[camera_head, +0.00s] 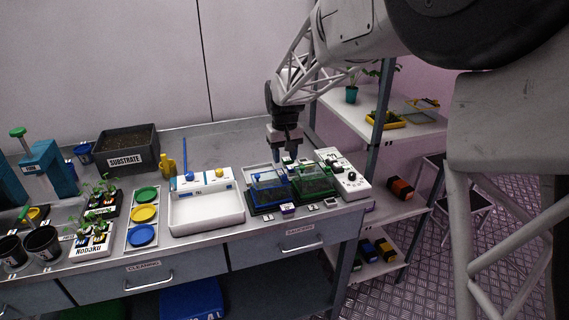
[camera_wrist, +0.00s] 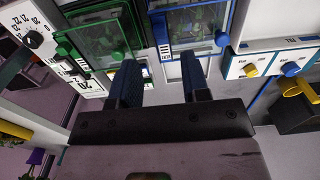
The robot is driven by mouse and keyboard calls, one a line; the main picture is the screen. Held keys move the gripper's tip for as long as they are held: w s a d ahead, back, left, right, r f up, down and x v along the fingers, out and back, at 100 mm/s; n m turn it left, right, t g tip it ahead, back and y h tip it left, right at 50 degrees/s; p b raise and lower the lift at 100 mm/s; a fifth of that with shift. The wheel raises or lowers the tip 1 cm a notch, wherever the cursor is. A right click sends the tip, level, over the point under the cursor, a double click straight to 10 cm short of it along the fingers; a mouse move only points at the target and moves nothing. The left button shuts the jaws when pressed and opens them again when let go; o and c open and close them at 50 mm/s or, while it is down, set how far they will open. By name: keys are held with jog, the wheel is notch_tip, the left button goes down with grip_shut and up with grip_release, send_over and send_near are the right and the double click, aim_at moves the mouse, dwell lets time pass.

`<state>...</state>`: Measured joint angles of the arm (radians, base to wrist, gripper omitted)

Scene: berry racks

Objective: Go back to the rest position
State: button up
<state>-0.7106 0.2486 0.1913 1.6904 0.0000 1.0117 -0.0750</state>
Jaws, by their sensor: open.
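My gripper (camera_head: 286,153) hangs from the arm above the back of the bench, behind the blue-framed and green-framed boxes. It points down, with its fingers apart and nothing between them. In the wrist view the two dark blue fingers (camera_wrist: 158,82) show apart, with grey bench surface between them. The blue-framed clear box (camera_head: 270,189) and the green-framed clear box (camera_head: 314,181) stand side by side below and in front of the gripper. They also show in the wrist view, the blue one (camera_wrist: 196,27) and the green one (camera_wrist: 97,38).
A white device with dials (camera_head: 343,175) stands right of the boxes, and a white tray (camera_head: 207,217) stands left. A black substrate bin (camera_head: 127,150) is further left. A shelf rack with a dark post (camera_head: 377,150) stands right of the bench. Air above the bench's middle is clear.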

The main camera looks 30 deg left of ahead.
jog(key=shift+r, duration=0.55)
jog(key=shift+d, duration=0.1)
jog(key=shift+d+r, duration=0.15)
jog(key=shift+d, duration=0.05)
jog(key=s+d+r+m, duration=0.1)
jog(key=s+d+r, duration=0.2)
jog(key=d, duration=0.8)
jog(key=s+d+r+m+t, duration=0.1)
jog(key=s+d+r+m, duration=0.15)
jog(key=d, duration=0.85)
jog(key=s+d+r+m, duration=0.1)
jog(key=s+d+r, duration=0.3)
jog(key=d, duration=0.7)
jog(key=s+d+f+m, duration=0.2)
jog(key=s+d, duration=0.8)
jog(key=s, duration=0.1)
jog(key=s+d+f+m+t, duration=0.1)
jog(key=s+d+f+m, duration=0.1)
jog(key=s+d, duration=0.8)
jog(key=s, duration=0.2)
jog(key=shift+s+d+m+t, duration=0.3)
jog(key=shift+d+m, duration=0.05)
